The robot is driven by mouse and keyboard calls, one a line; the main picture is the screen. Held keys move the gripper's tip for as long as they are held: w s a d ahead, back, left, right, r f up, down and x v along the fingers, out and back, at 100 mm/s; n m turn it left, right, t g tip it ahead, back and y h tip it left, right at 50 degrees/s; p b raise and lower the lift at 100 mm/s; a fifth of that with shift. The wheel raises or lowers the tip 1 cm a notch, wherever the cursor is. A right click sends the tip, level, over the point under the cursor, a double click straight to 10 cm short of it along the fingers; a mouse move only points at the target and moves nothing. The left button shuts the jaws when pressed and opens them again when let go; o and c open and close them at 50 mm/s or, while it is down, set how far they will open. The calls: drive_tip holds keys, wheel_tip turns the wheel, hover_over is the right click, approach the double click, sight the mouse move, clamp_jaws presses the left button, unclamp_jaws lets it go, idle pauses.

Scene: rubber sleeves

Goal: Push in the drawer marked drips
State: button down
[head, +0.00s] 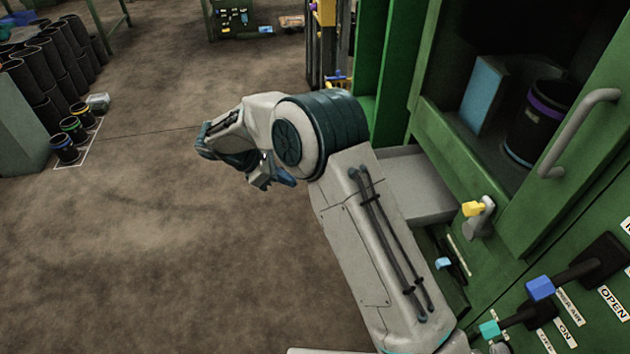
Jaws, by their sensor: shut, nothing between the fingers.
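A grey drawer or tray (418,182) sticks out of the green cabinet at centre right, below an open compartment. My arm hides part of its left side. I see no readable "drips" marking on it, so I cannot confirm that it is the named drawer. My gripper (272,180) is left of the drawer, over the brown floor and apart from it. It is shut and empty, and the wrist partly hides it.
The compartment holds a black sleeve with a purple band (541,118) and a light blue block (483,92). A grey handle (578,135), a yellow-tipped lever (478,212) and blue and teal levers project nearby. Banded black sleeves (72,132) stand far left. Floor at left is open.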

drive_tip(key=x, duration=0.3)
drive_tip(key=d+r+x, duration=0.1)
drive_tip(key=x, duration=0.7)
drive_tip(key=shift+w+d+r+b, duration=0.1)
drive_tip(key=shift+d+b, duration=0.1)
drive_tip(key=shift+b, duration=0.1)
drive_tip(key=shift+w+d, duration=0.15)
drive_tip(key=shift+d, duration=0.35)
